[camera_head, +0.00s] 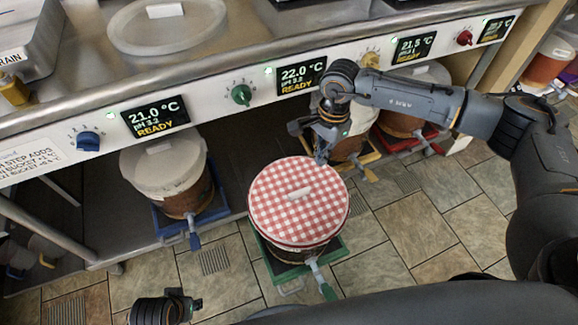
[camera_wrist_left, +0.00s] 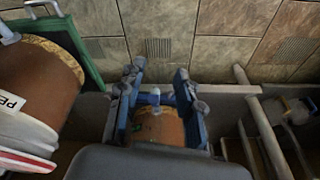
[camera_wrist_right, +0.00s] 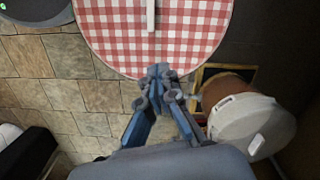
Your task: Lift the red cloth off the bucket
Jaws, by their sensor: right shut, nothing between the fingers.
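The red-and-white checked cloth (camera_head: 290,212) covers the top of a bucket (camera_head: 292,252) on a green dolly (camera_head: 328,246). A white strip (camera_head: 300,194) lies across its top. My right gripper (camera_head: 322,156) is at the cloth's back right edge. In the right wrist view its fingers (camera_wrist_right: 160,74) are together at the edge of the cloth (camera_wrist_right: 185,50); I cannot tell whether they touch it. The cloth is still on the bucket. My left gripper (camera_wrist_left: 159,76) is open, with its fingers spread above another brown bucket (camera_wrist_left: 156,126).
A white-lidded bucket (camera_head: 165,165) stands on a blue dolly (camera_head: 212,208) at left. More buckets stand on yellow (camera_head: 371,154) and red (camera_head: 428,136) dollies at right. The steel counter (camera_head: 70,95) with knobs and displays overhangs the back. Tiled floor (camera_head: 385,255) is open at front right.

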